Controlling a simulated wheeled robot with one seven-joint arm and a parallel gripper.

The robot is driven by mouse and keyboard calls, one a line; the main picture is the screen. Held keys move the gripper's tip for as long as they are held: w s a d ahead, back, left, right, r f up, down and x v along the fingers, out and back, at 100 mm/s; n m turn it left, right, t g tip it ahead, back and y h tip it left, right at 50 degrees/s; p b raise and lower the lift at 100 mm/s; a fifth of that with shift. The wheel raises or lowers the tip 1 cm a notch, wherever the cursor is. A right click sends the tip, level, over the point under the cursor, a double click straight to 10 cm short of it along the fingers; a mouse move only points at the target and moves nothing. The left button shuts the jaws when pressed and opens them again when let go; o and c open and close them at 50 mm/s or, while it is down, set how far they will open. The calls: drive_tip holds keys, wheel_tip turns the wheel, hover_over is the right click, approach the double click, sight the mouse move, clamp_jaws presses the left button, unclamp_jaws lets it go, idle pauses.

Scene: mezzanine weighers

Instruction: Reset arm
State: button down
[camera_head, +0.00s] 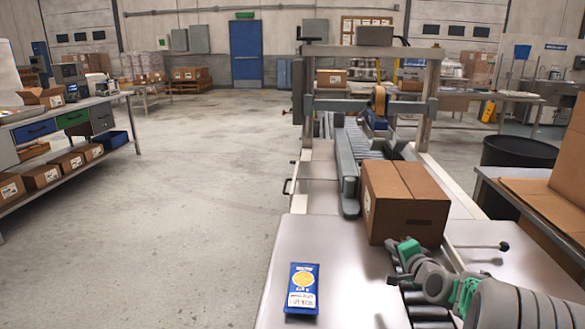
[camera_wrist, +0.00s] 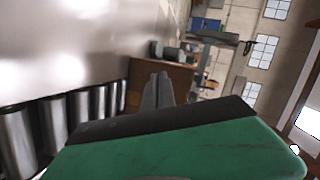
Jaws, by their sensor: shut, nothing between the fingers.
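My gripper (camera_wrist: 157,92) is shut and empty in the wrist view, its two grey fingers close together beyond the green and black housing. In the head view my arm reaches in from the lower right, with its green-and-grey end (camera_head: 408,252) low over the rollers, just in front of the cardboard box; the fingertips are hard to make out there. The closed cardboard box (camera_head: 405,205) sits on the conveyor line, and its brown side also shows past the fingers in the wrist view (camera_wrist: 182,78). I cannot tell whether the gripper touches it.
A blue pouch with a yellow disc (camera_head: 302,288) lies on the pale metal table (camera_head: 330,245). Rollers (camera_wrist: 52,125) run beside the table. A taping machine frame (camera_head: 370,105) stands behind the box. A black bin (camera_head: 518,152) and an open carton (camera_head: 560,200) are right.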

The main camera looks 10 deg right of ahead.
drive_tip(key=s+a+r+n+g+p, duration=0.45)
drive_tip(key=s+a+r+p, duration=0.2)
drive_tip(key=a, duration=0.25)
drive_tip(key=s+a+r+n+g+p, duration=0.3)
drive_tip(key=s+a+r+n+p, duration=0.3)
drive_tip(key=a, duration=0.3)
drive_tip(key=s+a+r+n+g+p, duration=0.1)
drive_tip(key=s+r+g+p, duration=0.1)
drive_tip(key=s, duration=0.6)
drive_tip(key=s+a+r+n+g+p, duration=0.2)
drive_tip(key=s+p, duration=0.1)
drive_tip(key=s, duration=0.6)
drive_tip(key=shift+s+h, duration=0.2)
drive_tip(key=shift+h, duration=0.1)
